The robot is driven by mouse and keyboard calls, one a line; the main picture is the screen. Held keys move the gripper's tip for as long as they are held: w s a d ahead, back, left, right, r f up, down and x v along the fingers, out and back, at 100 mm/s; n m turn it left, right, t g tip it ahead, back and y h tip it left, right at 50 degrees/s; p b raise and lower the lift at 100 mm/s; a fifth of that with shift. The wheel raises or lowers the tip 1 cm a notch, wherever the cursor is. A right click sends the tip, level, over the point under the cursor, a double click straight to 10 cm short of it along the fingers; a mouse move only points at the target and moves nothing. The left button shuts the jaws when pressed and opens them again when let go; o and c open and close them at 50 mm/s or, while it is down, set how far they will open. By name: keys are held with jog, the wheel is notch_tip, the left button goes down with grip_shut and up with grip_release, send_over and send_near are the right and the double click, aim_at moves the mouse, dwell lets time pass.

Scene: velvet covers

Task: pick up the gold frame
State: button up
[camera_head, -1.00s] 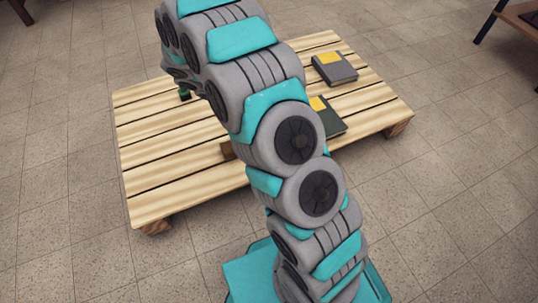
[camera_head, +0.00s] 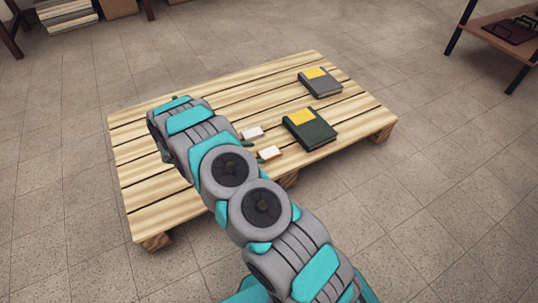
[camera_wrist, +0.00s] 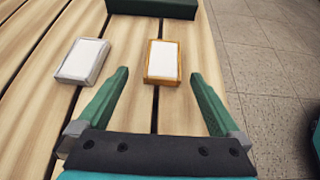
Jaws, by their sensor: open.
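The gold frame (camera_wrist: 163,63), an orange-gold rim around a white panel, lies flat on the wooden pallet. In the wrist view it sits just past my open fingertips, between their lines. My gripper (camera_wrist: 160,76) has two green fingers spread wide with nothing between them but pallet slats. In the head view the gold frame (camera_head: 270,153) lies near the pallet's front edge, just right of my arm, which hides most of my gripper. A similar silver-white frame (camera_wrist: 82,61) lies to its left in the wrist view, outside the left finger; it also shows in the head view (camera_head: 252,133).
A dark green book (camera_head: 310,129) with a yellow patch lies beyond the frames. A grey book (camera_head: 320,83) lies at the far right of the pallet (camera_head: 180,112). The tiled floor around it is open. A shelf (camera_head: 500,40) stands at the upper right.

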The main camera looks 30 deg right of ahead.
aim_at(268, 152)
jog(key=shift+s+x, duration=0.15)
jog(key=shift+x, duration=1.2)
jog(key=shift+s+x, duration=0.15)
jog(key=shift+x, duration=1.25)
jog(key=shift+r, duration=0.2)
jog(key=c, duration=1.4)
jog(key=shift+r, duration=0.1)
